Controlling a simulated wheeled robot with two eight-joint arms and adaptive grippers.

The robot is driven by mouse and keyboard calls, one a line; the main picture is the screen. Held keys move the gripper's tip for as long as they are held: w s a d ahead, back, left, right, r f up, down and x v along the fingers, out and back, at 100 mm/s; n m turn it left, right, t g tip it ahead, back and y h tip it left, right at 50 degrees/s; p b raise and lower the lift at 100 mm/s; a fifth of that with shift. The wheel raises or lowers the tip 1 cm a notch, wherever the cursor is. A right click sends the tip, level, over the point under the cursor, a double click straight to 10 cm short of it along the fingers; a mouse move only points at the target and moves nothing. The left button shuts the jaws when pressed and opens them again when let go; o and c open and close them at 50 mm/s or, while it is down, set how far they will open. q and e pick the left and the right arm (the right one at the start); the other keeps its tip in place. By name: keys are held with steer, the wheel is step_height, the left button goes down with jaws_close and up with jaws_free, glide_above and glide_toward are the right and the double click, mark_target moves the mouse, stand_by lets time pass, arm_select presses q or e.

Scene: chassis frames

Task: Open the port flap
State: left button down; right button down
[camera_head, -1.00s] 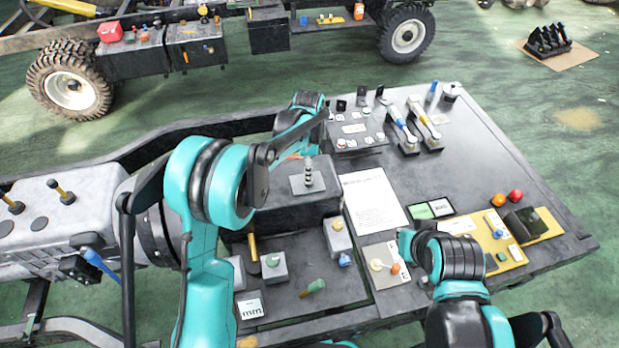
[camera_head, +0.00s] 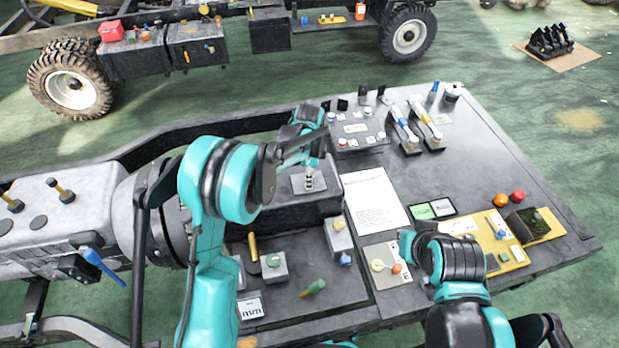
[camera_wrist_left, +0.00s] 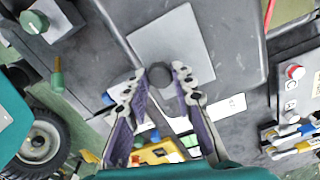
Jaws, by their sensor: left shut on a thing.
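A flat light grey plate carries a short upright ribbed post (camera_head: 309,178) on top of the dark raised box in the head view. I cannot tell for sure whether this plate is the port flap. In the left wrist view the plate (camera_wrist_left: 190,40) lies flat, with the post's dark round top (camera_wrist_left: 159,75) between my fingertips.
A white paper sheet (camera_head: 374,200) lies right of the box. A switch panel (camera_head: 354,129) and levers (camera_head: 424,132) stand behind it. Small knobbed blocks (camera_head: 273,266) stand in front. A yellow panel (camera_head: 495,245) lies at the right. The bench's far right is mostly clear.

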arm_select(q)
steer(key=w+r+g, duration=0.1)
steer(key=w+g+h, duration=0.1)
steer(key=g, duration=0.1)
steer(key=shift+w+a+r+g, duration=0.15)
steer(key=shift+a+r+g, duration=0.15)
steer(key=shift+a+r, duration=0.05)
steer(key=shift+w+a+r+g+h, duration=0.15)
steer(key=shift+w+r+g+h, duration=0.3)
steer(key=shift+g, duration=0.35)
steer(key=shift+f, duration=0.1)
steer(key=c, duration=1.3)
jaws_free()
steer(key=shift+o, duration=0.2)
steer(key=shift+w, duration=0.1)
steer(key=v, duration=0.7)
steer(key=shift+r, duration=0.2)
steer(key=shift+r, duration=0.1)
